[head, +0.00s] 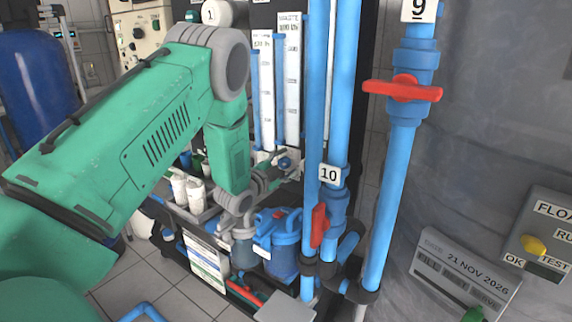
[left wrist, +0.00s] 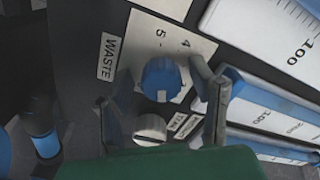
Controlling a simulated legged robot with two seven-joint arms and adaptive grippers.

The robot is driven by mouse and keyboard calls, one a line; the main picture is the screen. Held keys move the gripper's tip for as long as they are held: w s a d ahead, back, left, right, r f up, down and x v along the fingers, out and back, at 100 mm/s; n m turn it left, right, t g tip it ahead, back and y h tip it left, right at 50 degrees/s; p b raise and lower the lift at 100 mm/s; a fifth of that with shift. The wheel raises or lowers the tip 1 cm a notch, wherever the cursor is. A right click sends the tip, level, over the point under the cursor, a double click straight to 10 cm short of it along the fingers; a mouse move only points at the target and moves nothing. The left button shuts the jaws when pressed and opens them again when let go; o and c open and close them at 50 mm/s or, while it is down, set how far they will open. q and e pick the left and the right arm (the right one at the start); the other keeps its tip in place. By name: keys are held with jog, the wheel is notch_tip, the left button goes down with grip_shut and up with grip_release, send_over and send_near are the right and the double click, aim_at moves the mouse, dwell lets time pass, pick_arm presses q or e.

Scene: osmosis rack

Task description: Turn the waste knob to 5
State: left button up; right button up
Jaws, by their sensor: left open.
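The waste knob (left wrist: 160,80) is a round blue knob on a pale dial plate in the left wrist view, next to a WASTE label (left wrist: 110,57). A white mark shows on its lower edge in the picture; the digits 4 and 5 are printed above it. My left gripper (left wrist: 157,82) is open, with one finger on each side of the blue knob. I cannot tell whether the fingers touch it. In the head view the left gripper (head: 287,164) is at the rack panel below the flow tubes, and the knob is mostly hidden there. My right gripper is not in view.
A grey-white knob (left wrist: 150,130) sits close below the blue one. White scaled flow tubes (head: 291,85) stand just above the panel. Blue vertical pipes with red valve handles (head: 402,90) stand right of my left gripper. Blue pump housings (head: 284,245) are below.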

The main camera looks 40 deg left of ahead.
pick_arm(q)
jog(key=shift+a+f, duration=0.1)
jog(key=shift+a, duration=0.1)
grip_shut()
jog(key=shift+s+n, duration=0.1)
jog(key=shift+n, duration=0.2)
